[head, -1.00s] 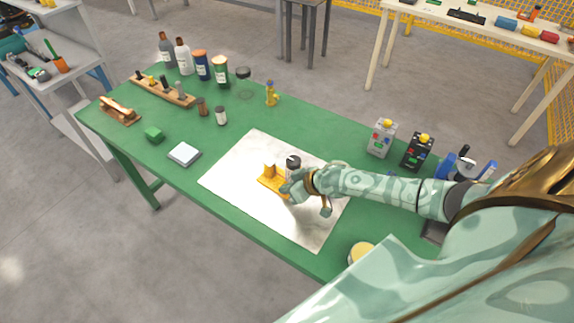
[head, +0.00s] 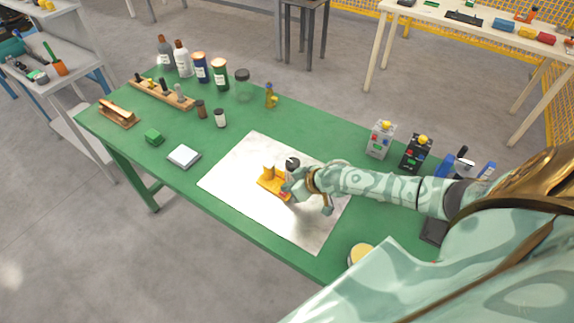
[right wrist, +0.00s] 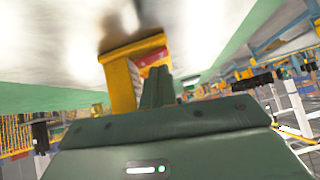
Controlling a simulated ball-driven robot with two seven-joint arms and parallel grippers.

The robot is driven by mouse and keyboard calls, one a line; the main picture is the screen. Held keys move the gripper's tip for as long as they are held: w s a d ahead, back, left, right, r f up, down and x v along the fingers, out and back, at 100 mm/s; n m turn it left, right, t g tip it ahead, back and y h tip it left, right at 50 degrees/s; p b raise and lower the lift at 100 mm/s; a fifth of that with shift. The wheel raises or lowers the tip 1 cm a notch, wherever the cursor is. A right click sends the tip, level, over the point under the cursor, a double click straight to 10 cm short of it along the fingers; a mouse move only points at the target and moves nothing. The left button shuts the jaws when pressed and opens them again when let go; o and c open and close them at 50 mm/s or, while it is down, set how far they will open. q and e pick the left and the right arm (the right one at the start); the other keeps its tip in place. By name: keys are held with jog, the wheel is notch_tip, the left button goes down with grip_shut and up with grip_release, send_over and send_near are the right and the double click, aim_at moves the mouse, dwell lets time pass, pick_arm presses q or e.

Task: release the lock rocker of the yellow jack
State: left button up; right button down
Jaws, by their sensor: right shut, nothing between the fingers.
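The yellow jack (head: 268,181) stands on the pale metal sheet (head: 238,176) on the green table. My right gripper (head: 287,189) is shut and empty, with its fingertips right at the jack's right side and covering part of it. In the right wrist view, the shut fingers (right wrist: 157,88) point at the jack (right wrist: 122,84), close to a red part (right wrist: 152,58) that looks like the lock rocker. I cannot tell whether the fingertips touch it or which way it is tilted. My left gripper is not in view.
Two boxes with yellow knobs, one grey (head: 380,140) and one black (head: 416,152), stand beyond my right forearm. Bottles and jars stand at the back. The sheet's front is clear.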

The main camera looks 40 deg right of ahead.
aim_at(288, 178)
jog(key=shift+d, duration=0.1)
jog(key=r+p, duration=0.4)
jog(key=p, duration=0.1)
jog(key=shift+a+r, duration=0.25)
jog(key=shift+r, duration=0.05)
jog(key=s+a+p+v, duration=0.1)
jog(key=p+v, duration=0.2)
jog(key=v, duration=0.6)
jog(key=shift+s+p, duration=0.2)
jog(key=shift+p, duration=0.15)
jog(key=shift+a, duration=0.15)
